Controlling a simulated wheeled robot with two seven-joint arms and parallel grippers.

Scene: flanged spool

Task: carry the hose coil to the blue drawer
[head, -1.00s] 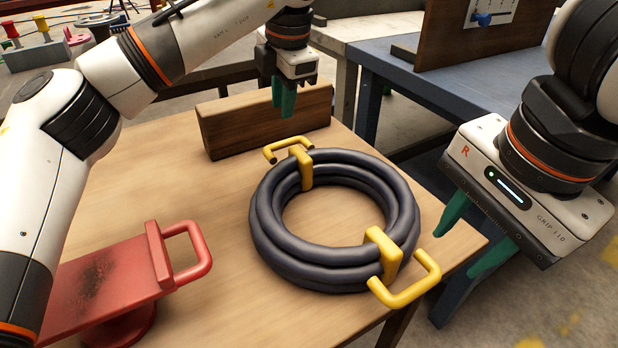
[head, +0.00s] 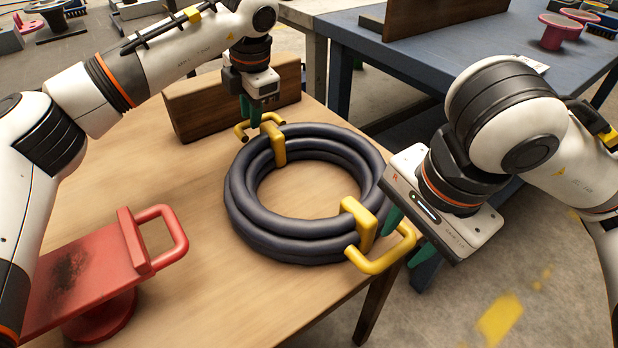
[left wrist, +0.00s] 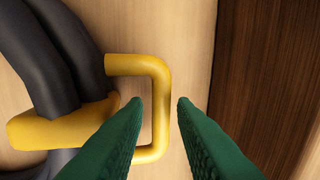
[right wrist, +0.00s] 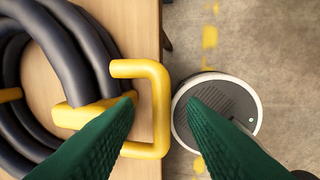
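The hose coil (head: 238,200) is a dark ring of stacked hose, lying flat on the wooden table (head: 190,250), with two yellow clamps and handles. My left gripper (head: 250,110) is at the far handle (head: 243,130); in the left wrist view its open fingers (left wrist: 160,100) are on either side of that handle's outer bar (left wrist: 158,75). My right gripper (head: 408,238) is at the near handle (head: 385,258); in the right wrist view its open fingers (right wrist: 162,98) straddle that handle's bar (right wrist: 160,80). Contact cannot be told. No blue drawer can be made out.
A red stand with a handle (head: 100,265) is at the table's left. A brown wooden block (head: 195,108) stands behind the coil. A blue workbench (head: 430,60) with a brown board (head: 435,15) is behind. Open floor (head: 540,280) lies right.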

